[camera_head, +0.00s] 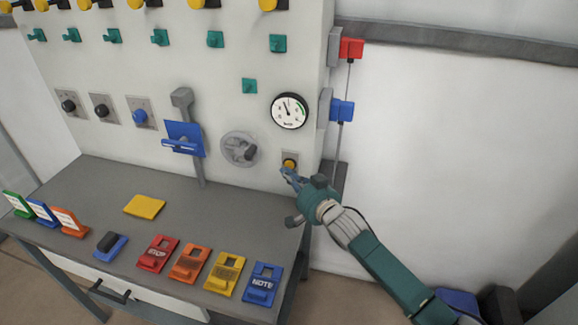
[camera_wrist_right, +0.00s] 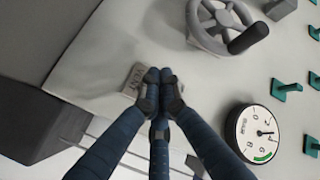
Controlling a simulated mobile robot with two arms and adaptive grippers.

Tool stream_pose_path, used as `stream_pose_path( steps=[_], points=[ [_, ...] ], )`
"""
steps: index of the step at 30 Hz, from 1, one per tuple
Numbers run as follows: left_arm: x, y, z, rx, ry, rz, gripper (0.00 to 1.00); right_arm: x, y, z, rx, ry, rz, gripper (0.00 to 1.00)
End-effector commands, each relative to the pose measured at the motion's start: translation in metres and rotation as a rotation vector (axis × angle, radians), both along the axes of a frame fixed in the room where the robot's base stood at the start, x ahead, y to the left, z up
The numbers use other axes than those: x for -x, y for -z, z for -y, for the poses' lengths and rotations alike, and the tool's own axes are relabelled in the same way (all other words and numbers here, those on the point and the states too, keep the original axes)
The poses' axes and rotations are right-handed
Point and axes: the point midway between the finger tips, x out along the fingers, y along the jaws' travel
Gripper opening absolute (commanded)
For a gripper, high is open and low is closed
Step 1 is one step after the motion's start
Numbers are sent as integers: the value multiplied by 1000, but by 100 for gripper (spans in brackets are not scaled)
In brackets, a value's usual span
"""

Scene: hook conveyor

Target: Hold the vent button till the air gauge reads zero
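The vent button (camera_head: 290,161) is a yellow-orange button on a small plate low on the white panel. My right gripper (camera_head: 287,172) is at it, just below the button in the head view. In the right wrist view my right gripper (camera_wrist_right: 160,85) has its fingertips together over the plate marked VENT (camera_wrist_right: 135,79). The fingers hide the button there, so I cannot tell if it is pressed. The round air gauge (camera_head: 290,111) is above the button; its needle points up and slightly left, off the green arc. The gauge also shows in the right wrist view (camera_wrist_right: 253,133). My left gripper is out of view.
A grey handwheel (camera_head: 239,149) is left of the button. A blue padlock-like block (camera_head: 342,110) and a red one (camera_head: 351,48) sit on the panel's right side. The grey bench (camera_head: 190,215) below holds several coloured tags.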

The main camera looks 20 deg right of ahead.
Motion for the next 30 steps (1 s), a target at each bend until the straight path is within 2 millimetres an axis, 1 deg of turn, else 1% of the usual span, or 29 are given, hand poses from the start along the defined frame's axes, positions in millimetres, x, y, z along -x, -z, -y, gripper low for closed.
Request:
stream_pose_path(
  steps=[30],
  points=[
    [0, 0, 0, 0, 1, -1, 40, -8, 0, 6, 1, 0, 0, 0]
  ],
)
